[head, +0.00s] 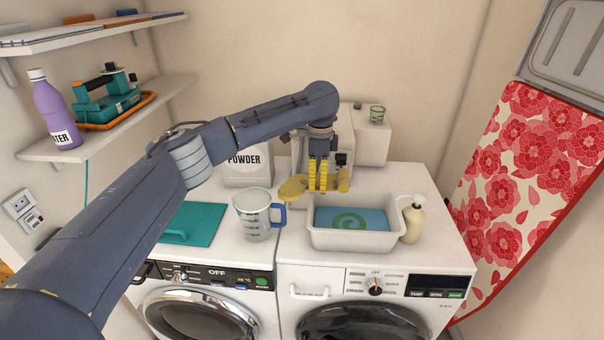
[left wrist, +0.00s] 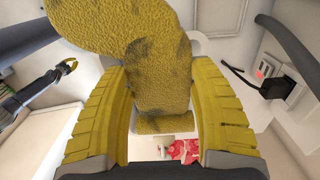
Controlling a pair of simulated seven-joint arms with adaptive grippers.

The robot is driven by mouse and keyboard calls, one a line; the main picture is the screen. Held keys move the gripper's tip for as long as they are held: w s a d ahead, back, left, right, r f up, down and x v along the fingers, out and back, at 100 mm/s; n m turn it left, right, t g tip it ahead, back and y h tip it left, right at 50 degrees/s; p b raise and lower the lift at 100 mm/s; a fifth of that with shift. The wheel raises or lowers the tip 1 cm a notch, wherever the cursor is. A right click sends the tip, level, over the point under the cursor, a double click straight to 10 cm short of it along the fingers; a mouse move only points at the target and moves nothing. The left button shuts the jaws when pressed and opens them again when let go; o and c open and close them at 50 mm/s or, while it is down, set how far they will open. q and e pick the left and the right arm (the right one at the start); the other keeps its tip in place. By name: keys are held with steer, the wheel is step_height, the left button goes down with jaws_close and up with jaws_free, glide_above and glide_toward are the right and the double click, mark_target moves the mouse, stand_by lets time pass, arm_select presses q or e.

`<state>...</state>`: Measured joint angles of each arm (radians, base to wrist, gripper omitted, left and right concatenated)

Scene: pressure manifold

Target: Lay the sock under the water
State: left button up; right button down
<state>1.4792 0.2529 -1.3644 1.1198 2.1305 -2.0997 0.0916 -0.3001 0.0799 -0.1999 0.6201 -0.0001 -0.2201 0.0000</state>
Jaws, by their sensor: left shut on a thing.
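My left gripper (head: 318,188) is shut on a yellow, grey-blotched sock (head: 293,188), which sticks out on both sides of the fingers. In the left wrist view the sock (left wrist: 160,75) fills the gap between the yellow finger pads and extends past them. A white basin (head: 350,241) holds blue water (head: 375,216) with a green swirl at its bottom. The gripper and sock are at the basin's back left corner; how high above the rim I cannot tell. My right gripper (left wrist: 68,66) is small in the left wrist view, away from the sock.
The basin stands on the right machine (head: 440,262). A pump bottle (head: 413,221) is close to its right. A measuring jug (head: 257,218) stands left, with a teal board (head: 195,224) beyond it. A powder box (head: 246,172) is behind. A floral ironing board (head: 530,160) leans at right.

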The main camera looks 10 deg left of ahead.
arm_select(q)
steer(key=d+f, duration=0.3)
steer(key=d, duration=0.8)
steer(key=shift+f, duration=0.35)
steer(key=shift+w+d, duration=0.1)
steer(key=shift+f, duration=4.5)
steer(key=shift+f, duration=0.15)
steer(key=o, duration=1)
